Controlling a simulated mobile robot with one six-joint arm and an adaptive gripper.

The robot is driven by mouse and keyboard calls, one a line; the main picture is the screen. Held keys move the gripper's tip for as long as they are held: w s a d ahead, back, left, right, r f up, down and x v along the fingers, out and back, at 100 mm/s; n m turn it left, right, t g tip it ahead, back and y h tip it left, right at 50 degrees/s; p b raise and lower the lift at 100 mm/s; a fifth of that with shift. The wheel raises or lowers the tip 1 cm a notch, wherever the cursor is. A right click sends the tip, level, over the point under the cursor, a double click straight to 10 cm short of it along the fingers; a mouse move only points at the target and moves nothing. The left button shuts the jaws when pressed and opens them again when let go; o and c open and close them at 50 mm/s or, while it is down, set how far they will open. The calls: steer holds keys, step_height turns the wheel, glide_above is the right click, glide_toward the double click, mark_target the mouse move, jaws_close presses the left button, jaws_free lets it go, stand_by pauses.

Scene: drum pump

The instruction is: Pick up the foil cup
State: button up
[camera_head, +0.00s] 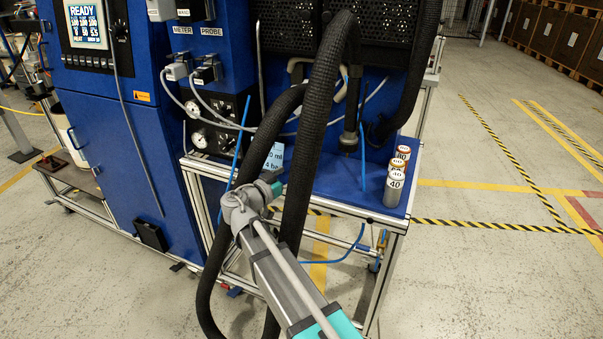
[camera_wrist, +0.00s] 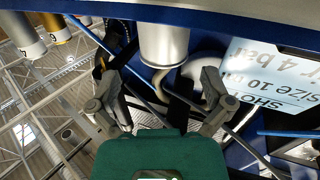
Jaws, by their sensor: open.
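A plain silver cup (camera_wrist: 164,42), which looks like the foil cup, shows at the top middle of the wrist view, with the picture upside down. It stands by the blue bench edge. My gripper (camera_wrist: 157,84) is open, with one finger on each side below the cup in the picture. The cup lies between the lines of the fingers, and I see no finger touching it. In the head view my gripper (camera_head: 268,188) is at the bench front, partly behind black hoses. The cup cannot be made out there; the hoses and my arm cover that area.
Thick black hoses (camera_head: 320,125) hang close beside my gripper. A light blue sign (camera_wrist: 270,75) stands near the cup. Several numbered cans (camera_head: 394,188) stand at the right of the blue bench (camera_head: 340,182). A blue machine cabinet (camera_head: 115,140) is at left. Open floor lies at right.

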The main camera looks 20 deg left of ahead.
mark_target(296, 169)
steer(key=x, duration=0.3)
steer(key=shift+w+a+r, duration=0.2)
steer(key=shift+w, duration=0.15)
steer(key=shift+x, duration=0.8)
steer(key=shift+s+d, duration=0.1)
steer(key=c, duration=0.9)
steer(key=shift+r+p, duration=0.15)
steer(key=shift+p, duration=0.2)
